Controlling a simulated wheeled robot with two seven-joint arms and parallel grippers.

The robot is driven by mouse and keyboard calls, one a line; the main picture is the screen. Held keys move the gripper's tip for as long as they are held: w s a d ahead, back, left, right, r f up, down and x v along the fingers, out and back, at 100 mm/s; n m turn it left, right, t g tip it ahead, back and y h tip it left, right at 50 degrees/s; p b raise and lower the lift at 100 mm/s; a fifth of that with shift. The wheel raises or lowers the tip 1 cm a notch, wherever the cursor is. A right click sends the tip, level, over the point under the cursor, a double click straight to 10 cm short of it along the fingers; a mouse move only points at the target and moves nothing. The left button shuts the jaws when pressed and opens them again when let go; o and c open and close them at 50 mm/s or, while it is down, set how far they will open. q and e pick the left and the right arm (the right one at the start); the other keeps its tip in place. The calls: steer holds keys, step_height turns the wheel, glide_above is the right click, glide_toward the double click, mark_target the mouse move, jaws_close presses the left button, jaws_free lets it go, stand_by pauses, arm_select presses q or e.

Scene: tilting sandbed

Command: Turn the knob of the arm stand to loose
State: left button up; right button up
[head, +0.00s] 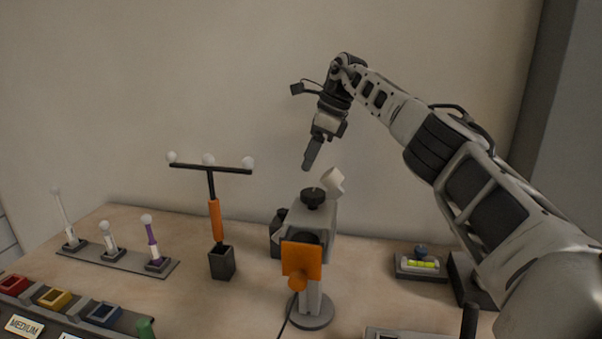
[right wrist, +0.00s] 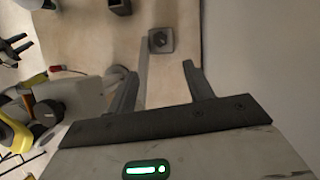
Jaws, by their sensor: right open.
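The arm stand (head: 316,218) is in the middle of the head view, with a grey head on a post and a round base. A black knob (head: 312,196) sits on top of its head. A white piece (head: 334,181) is beside the knob, and an orange plate (head: 301,260) is on the front. No loose or tight mark can be read. My right gripper (head: 308,167) points down a little above the knob, apart from it. In the right wrist view its two fingers (right wrist: 160,72) are spread, with nothing gripped between them. My left gripper is out of view.
Left of the stand, an orange-handled T-bar with white balls (head: 211,168) stands in a dark holder (head: 222,263). A rack of ball-topped sticks (head: 118,258) is further left. Coloured bins (head: 54,299) line the front left. A level with a yellow-green vial (head: 420,264) lies at right.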

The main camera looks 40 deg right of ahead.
steer(key=shift+v, duration=0.75)
steer(key=m+t+h, duration=0.1)
steer(key=m+h, duration=0.4)
steer(key=m, duration=0.8)
glide_toward(284, 211)
steer(key=x, duration=0.8)
steer(key=shift+w+f, duration=0.15)
steer(key=c, duration=1)
